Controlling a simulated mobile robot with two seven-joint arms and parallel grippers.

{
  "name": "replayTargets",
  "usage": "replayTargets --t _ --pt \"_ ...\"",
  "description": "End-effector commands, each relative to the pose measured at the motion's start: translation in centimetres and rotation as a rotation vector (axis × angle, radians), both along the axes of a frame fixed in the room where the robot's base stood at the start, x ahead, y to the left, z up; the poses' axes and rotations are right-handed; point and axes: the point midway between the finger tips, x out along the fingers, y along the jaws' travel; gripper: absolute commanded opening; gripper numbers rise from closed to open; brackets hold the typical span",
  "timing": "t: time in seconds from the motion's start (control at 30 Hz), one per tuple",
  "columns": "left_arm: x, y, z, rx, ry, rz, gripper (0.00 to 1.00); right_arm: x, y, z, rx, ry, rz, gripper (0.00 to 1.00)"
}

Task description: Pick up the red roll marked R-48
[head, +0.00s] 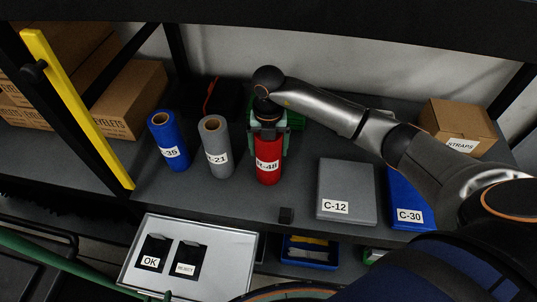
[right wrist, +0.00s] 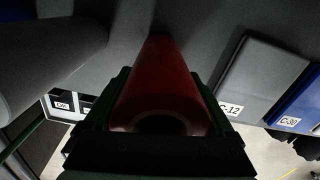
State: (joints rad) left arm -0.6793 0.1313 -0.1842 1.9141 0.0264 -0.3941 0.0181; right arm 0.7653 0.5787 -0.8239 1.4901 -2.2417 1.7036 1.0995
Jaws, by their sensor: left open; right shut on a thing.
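The red roll (head: 268,172) stands upright on the grey shelf, to the right of the grey roll; whether its base touches the shelf is hard to tell. Its white label reads "-48", with the first letter partly covered. My right gripper (head: 268,142) is above it, with green-edged fingers shut on both sides of its upper part. In the right wrist view the red roll (right wrist: 160,75) lies between the fingers of the right gripper (right wrist: 160,95), with its hollow end toward the camera. My left gripper is not in view.
A blue roll (head: 168,143) marked 35 and a grey roll (head: 215,148) marked C-21 stand to the left. Flat boxes C-12 (head: 345,185) and C-30 (head: 405,195) lie right. A STRAPS carton (head: 457,125) is behind them. A white tray (head: 215,232) sits below the front edge.

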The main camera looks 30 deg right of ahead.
Motion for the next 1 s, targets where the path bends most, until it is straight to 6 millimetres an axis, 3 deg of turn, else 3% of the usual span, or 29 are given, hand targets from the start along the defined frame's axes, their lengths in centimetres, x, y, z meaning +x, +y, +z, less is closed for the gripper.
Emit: replayTargets --t 0.17,0.63,0.8,1.0 --pt "0.0 0.0 0.0 0.0 0.0 0.0 0.5 0.0 0.0 0.1 0.0 -0.001 -0.001 0.0" --pt "0.0 0.0 -0.2 0.0 -0.001 0.0 0.5 0.2 0.0 1.1 0.001 -0.007 -0.001 0.0" --pt "0.0 0.0 -0.6 0.0 -0.001 0.0 0.5 0.2 0.0 3.5 0.0 -0.008 0.0 0.0" --pt "0.0 0.0 -0.6 0.0 -0.001 0.0 0.5 -2.5 2.7 7.7 0.002 -0.01 0.007 0.0"
